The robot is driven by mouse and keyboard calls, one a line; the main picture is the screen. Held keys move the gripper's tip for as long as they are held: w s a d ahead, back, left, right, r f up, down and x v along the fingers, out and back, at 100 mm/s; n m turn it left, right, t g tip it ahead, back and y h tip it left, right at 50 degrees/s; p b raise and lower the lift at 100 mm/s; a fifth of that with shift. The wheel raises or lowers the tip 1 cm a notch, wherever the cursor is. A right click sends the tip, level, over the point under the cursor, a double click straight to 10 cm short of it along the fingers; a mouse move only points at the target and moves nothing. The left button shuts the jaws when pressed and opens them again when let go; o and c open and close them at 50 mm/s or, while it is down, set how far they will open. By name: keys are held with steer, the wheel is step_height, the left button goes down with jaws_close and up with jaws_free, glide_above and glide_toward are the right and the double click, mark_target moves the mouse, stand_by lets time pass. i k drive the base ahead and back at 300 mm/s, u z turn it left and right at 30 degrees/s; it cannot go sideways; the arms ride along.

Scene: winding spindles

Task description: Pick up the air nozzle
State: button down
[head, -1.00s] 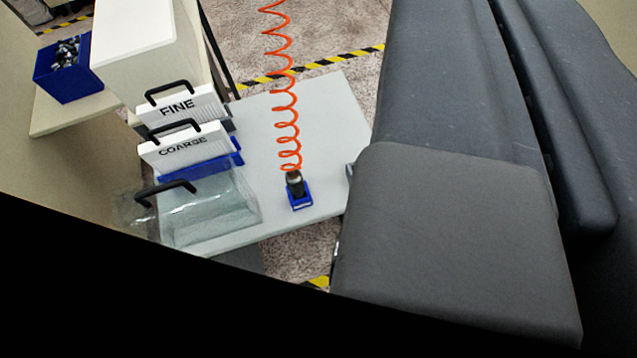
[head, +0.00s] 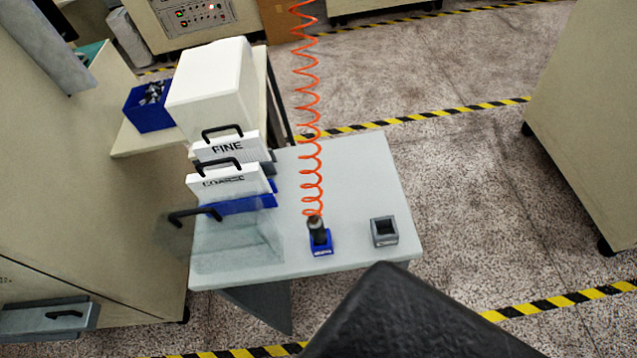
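The air nozzle (head: 316,226) is a small dark cylinder standing upright in a blue holder (head: 321,248) on the light grey table (head: 350,175). An orange coiled hose (head: 308,110) rises from its top. A dark part of my arm fills the bottom centre of the head view, in front of the table. My gripper's fingers do not show, so I cannot see whether they are open or shut.
A grey square socket block (head: 384,231) stands right of the nozzle. Left are drawers marked FINE (head: 228,147) and COARSE, a clear cover (head: 240,240) and a blue bin (head: 150,112). Beige cabinets flank the table; speckled floor (head: 450,200) is free at right.

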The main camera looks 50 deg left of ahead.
mark_target(315, 223)
steer(key=u, duration=0.05)
steer(key=k, duration=1.65)
steer(key=u, duration=0.5)
steer(key=i, duration=1)
steer(key=z, duration=0.05)
